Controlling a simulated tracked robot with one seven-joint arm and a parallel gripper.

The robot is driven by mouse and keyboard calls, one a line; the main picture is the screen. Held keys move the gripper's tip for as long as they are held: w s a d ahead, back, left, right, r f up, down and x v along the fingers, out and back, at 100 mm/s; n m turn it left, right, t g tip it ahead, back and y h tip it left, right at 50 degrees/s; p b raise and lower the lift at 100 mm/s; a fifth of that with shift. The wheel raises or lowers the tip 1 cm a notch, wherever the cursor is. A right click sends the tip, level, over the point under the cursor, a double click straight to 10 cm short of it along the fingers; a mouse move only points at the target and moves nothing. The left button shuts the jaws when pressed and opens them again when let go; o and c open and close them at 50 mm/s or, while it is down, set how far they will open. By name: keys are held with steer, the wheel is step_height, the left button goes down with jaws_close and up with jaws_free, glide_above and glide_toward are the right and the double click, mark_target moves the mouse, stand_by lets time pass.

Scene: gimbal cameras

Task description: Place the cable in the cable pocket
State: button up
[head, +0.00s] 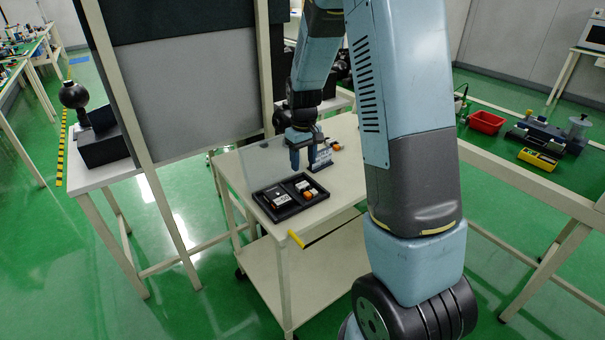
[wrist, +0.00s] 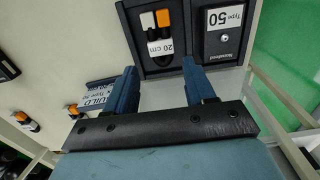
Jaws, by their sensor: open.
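A black two-pocket tray (head: 271,212) lies on the cart top. In its right pocket, in the head view, sits a cable (head: 308,188) with a white and an orange end. The wrist view shows these ends (wrist: 156,20) side by side beside a "20 cm" label (wrist: 160,47). The other pocket holds a module (head: 281,200) marked "Type 50" (wrist: 222,32). My gripper (head: 303,160) is open and empty, pointing down above the tray's far side. In the wrist view its fingers (wrist: 160,75) stand apart with only tray edge and cart top between them.
A printed build card (head: 320,158) stands behind the tray, close to my gripper. More orange-ended pieces (head: 335,146) lie at the back of the cart; the wrist view shows two such pieces (wrist: 27,122). The cart top right of the tray is clear. A grey panel (head: 190,95) stands at left.

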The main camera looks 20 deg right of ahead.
steer(key=s+r+m+t, duration=0.1)
steer(key=s+r, duration=0.5)
steer(key=r, duration=0.3)
steer(key=s+r+m+t, duration=0.1)
steer(key=s+r+t, duration=0.1)
steer(key=s+r, duration=0.55)
steer(key=s+r+t, duration=0.1)
steer(key=s+r, duration=0.3)
steer(key=s, duration=0.3)
steer(key=s+r+m+t, duration=0.1)
steer(key=s+r, duration=0.3)
steer(key=s, duration=0.3)
steer(key=shift+s+a+m+t, duration=0.2)
steer(key=shift+s+m+t, duration=0.1)
steer(key=shift+s, duration=0.1)
steer(key=shift+c, duration=0.2)
steer(key=shift+c, duration=0.8)
steer(key=shift+a, duration=0.1)
